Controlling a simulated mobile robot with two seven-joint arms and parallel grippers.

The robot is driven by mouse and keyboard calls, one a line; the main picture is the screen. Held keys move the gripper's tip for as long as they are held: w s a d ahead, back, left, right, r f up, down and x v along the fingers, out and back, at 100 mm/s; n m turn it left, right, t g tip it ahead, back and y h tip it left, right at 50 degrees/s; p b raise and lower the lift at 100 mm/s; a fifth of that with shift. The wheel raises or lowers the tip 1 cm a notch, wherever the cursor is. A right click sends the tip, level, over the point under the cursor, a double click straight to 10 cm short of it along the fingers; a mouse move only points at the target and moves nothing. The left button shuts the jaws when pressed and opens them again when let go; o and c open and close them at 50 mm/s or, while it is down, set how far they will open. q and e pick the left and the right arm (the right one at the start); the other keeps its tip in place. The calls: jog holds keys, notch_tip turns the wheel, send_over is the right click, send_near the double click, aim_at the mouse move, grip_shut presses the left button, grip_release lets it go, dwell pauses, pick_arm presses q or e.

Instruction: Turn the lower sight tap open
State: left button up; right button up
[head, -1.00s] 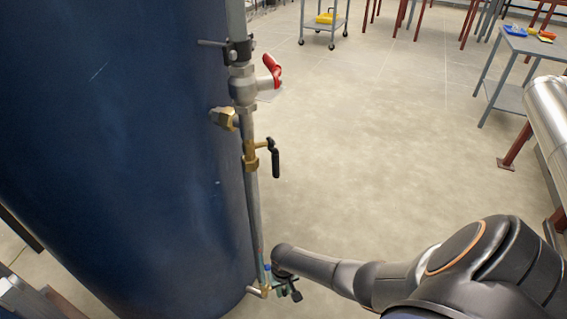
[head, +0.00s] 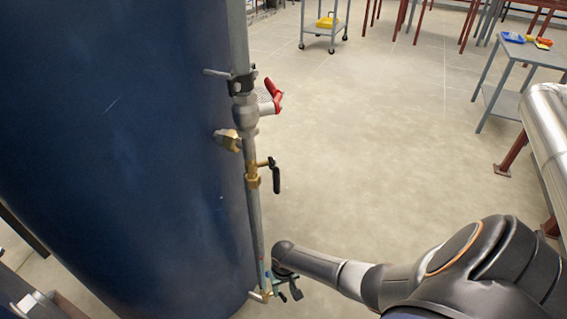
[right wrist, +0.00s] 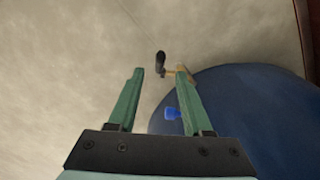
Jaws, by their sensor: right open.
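The lower sight tap is a small brass fitting (head: 259,295) low on the vertical pipe beside the blue tank. My right gripper (head: 272,283) is close beside it, partly hidden by its own arm. In the right wrist view my right gripper (right wrist: 165,84) is open, with two green fingers and nothing between the tips. A black lever (right wrist: 160,62) on a brass stem (right wrist: 178,73) shows just beyond the fingertips; the right finger hides part of the stem. My left gripper is not in view.
The blue tank (head: 110,150) fills the left. Higher on the pipe (head: 255,222) are a brass tap with a black lever (head: 275,178) hanging down and a red-handled valve (head: 274,97). A silver pipe (head: 548,125) stands at the right. The floor between is clear.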

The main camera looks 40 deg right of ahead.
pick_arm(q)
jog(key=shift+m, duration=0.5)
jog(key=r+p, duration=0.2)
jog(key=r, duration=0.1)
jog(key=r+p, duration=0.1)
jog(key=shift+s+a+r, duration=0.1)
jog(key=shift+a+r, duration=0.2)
pick_arm(e)
notch_tip(320, 180, up, 6)
jog(key=shift+r, duration=0.25)
